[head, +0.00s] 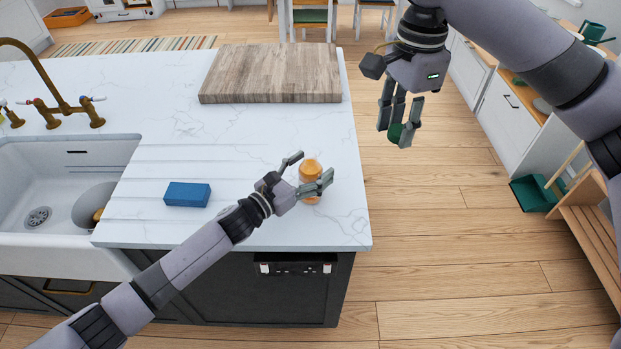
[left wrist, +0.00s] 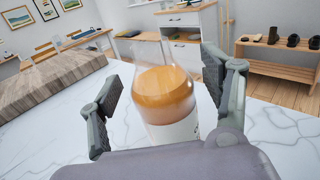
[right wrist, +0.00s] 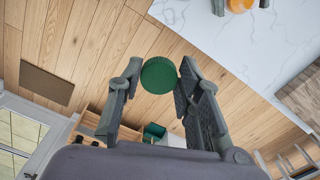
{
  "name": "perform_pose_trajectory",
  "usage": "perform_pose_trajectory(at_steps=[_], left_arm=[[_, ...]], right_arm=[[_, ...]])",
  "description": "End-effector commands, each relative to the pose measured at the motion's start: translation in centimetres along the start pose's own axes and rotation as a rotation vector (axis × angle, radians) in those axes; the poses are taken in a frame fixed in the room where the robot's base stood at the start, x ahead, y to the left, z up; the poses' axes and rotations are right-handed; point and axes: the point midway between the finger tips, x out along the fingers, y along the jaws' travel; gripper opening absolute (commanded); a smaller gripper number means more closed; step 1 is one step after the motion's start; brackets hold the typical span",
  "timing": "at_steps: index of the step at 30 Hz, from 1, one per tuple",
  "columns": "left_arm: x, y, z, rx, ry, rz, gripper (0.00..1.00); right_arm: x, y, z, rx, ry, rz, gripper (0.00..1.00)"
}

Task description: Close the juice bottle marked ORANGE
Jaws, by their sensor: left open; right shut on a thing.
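The juice bottle (head: 311,170) stands upright near the counter's right edge. In the left wrist view the clear bottle (left wrist: 165,95) holds orange juice and has a pale label; its marking is not readable. My left gripper (head: 313,173) is open, with one finger on each side of the bottle and gaps visible between. My right gripper (head: 397,130) is shut on a round green cap (right wrist: 159,74), which also shows in the head view (head: 396,134). It holds the cap above the floor, to the right of the counter and apart from the bottle.
A blue sponge (head: 187,194) lies left of the bottle on the marble counter (head: 240,140). A wooden board (head: 272,75) lies at the back. The sink (head: 30,180) and brass faucet (head: 65,108) are at the left. Open floor lies right of the counter.

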Motion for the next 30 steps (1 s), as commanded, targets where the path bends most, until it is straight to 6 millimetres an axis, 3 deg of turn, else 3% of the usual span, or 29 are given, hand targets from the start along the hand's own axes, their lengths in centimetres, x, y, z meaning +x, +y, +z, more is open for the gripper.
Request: perform_pose_trajectory(at_steps=[4, 30], left_arm=[[-0.03, 0.01, -0.01, 0.0, 0.0, 0.0, 0.71], [-0.04, 0.02, 0.01, 0.0, 0.0, 0.0, 0.13]], right_arm=[[0.0, 0.0, 0.01, 0.0, 0.0, 0.0, 0.24], [-0.01, 0.0, 0.01, 0.0, 0.0, 0.0, 0.24]])
